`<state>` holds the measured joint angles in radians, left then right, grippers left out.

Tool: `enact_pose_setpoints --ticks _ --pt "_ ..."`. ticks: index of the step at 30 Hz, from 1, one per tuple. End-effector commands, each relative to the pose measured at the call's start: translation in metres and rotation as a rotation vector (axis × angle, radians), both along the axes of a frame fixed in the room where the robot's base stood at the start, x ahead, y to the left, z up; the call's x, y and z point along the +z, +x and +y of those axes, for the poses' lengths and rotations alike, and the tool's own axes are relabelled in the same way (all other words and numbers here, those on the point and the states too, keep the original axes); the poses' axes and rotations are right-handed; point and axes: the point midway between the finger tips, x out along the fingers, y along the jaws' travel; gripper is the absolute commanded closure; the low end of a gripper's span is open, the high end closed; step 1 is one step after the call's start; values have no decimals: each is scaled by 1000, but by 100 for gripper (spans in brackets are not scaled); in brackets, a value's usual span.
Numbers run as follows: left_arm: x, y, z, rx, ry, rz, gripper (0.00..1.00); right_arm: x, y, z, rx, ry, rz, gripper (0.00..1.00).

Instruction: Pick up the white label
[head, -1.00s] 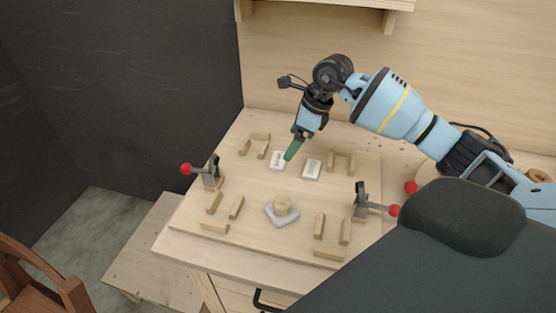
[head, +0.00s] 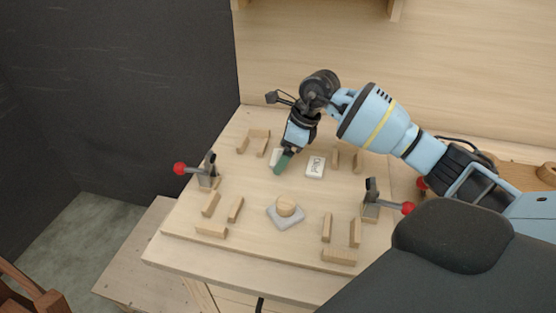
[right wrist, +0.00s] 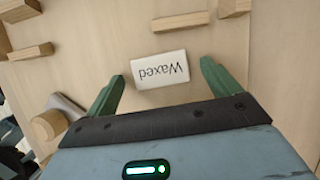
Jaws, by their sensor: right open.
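A white label (right wrist: 161,69) with the word "Waxed" lies flat on the light wooden board; its text is upside down in the right wrist view. In the head view it is mostly hidden behind my right gripper, and only a white part (head: 275,155) shows. My right gripper (right wrist: 163,70) points down with its green fingers open and empty, one tip on each side of the label in the wrist view. Its tips also show in the head view (head: 282,164). Whether they touch the board I cannot tell. A second white label (head: 315,167) with lettering lies just to the right. My left gripper is not in view.
A grey block with a round wooden knob (head: 286,206) stands nearer the front. Small wooden blocks (head: 235,209) stand around the board, with red-knobbed clamps (head: 208,172) at left and right (head: 371,203). A dark wall (head: 120,90) borders the left.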

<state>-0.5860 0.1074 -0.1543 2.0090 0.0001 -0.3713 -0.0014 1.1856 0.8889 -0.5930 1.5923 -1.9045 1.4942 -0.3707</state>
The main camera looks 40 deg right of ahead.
Motion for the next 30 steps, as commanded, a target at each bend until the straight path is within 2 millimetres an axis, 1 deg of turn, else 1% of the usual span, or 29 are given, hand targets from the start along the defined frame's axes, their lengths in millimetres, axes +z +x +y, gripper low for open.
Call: enact_pose_setpoints --ticks 1,2,12,19,22,26,30 --pt "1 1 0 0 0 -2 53 1 0 0 0 0 -1 11" --pt "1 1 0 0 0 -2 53 1 0 0 0 0 -1 15" --pt "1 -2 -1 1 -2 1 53 1 0 0 0 -1 -1 58" --pt "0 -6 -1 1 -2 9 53 2 0 0 0 -1 -1 59" --pt "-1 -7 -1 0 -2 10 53 9 1 0 0 0 -4 59" --pt "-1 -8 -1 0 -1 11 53 29 1 -1 0 -1 -7 59" --pt "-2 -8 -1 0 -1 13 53 57 1 -1 0 -2 -6 59"
